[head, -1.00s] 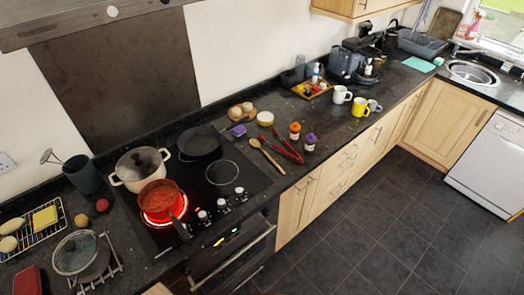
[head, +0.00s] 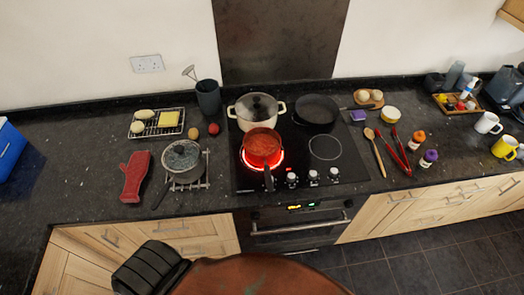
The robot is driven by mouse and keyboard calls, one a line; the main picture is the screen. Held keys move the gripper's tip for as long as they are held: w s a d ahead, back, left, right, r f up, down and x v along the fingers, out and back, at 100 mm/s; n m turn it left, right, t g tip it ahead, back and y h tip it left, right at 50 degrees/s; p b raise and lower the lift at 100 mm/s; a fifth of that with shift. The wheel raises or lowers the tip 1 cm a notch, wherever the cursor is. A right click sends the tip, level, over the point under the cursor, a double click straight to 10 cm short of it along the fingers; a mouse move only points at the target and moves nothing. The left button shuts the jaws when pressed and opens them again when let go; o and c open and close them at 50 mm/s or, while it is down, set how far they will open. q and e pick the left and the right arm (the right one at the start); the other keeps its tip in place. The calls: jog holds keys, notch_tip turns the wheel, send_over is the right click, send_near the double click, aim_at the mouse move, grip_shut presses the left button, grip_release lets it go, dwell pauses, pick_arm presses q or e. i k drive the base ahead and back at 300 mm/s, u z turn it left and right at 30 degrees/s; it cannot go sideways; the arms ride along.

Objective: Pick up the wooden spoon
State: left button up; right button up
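The wooden spoon (head: 377,153) lies flat on the dark granite worktop, just right of the hob, in the head view. Its rounded bowl points to the back wall and its handle to the front edge. Red tongs (head: 400,153) lie close on its right, apart from it. The spoon is fully visible. Neither of my grippers can be made out in the view. A dark ridged part and a brown rounded part at the bottom edge seem to be my own body.
A red saucepan (head: 262,147) sits on a glowing ring of the hob (head: 348,170). A frying pan (head: 316,110) stands behind, its handle pointing right. A purple-lidded jar (head: 428,158) and an orange-lidded jar (head: 416,140) stand right of the tongs. Worktop in front of the spoon is clear.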

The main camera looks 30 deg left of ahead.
aim_at(369, 133)
jog(key=u, duration=0.6)
jog(key=k, duration=1.3)
jog(key=z, duration=0.1)
jog(key=i, duration=0.6)
jog(key=z, duration=0.85)
jog(key=i, duration=1.4)
jog(key=u, duration=0.7)
